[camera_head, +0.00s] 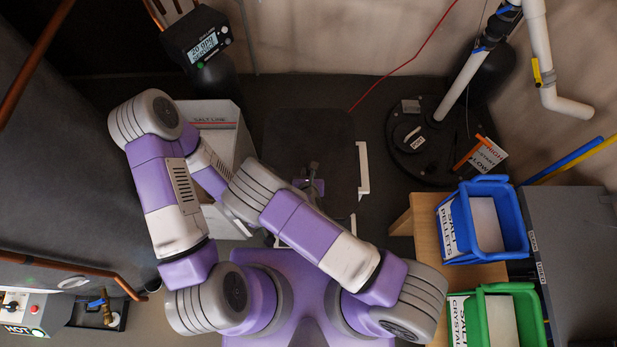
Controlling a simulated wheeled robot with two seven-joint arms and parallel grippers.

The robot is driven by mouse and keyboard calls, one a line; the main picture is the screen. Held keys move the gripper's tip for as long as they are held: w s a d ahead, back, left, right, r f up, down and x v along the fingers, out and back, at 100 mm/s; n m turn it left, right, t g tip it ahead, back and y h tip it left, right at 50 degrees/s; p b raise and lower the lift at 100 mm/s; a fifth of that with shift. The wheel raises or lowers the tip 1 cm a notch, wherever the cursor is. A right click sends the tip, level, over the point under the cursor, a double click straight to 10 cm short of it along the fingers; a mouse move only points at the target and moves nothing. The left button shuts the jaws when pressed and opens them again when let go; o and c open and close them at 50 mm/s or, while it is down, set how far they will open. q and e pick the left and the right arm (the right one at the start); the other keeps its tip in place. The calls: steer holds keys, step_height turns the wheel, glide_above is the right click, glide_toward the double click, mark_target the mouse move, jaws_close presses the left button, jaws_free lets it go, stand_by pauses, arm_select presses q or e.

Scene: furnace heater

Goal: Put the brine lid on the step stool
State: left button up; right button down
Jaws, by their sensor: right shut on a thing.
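The brine lid (308,135) is a dark, rounded square panel in the middle of the view. My right gripper (313,184) is over its lower half and shut on it; the exact grip point is small and dark. White parts (363,168), which look like the step stool, stick out past the lid's right edge. The lid hides most of whatever is beneath it, and I cannot tell whether they touch. The white brine tank (215,112), with a salt line label inside, stands open to the left. My left gripper is hidden behind my arms.
A round black tank cover (408,145) and a white pipe (462,88) stand at the back right. A wooden table (424,222) carries blue (518,228) and green (530,312) bins. A display box (196,42) is at the back left.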

steer(key=shift+f+b, duration=0.45)
steer(key=shift+f, duration=0.5)
steer(key=shift+r, duration=0.1)
steer(key=c, duration=1)
jaws_free()
steer(key=shift+f, duration=0.2)
steer(key=shift+c, duration=0.2)
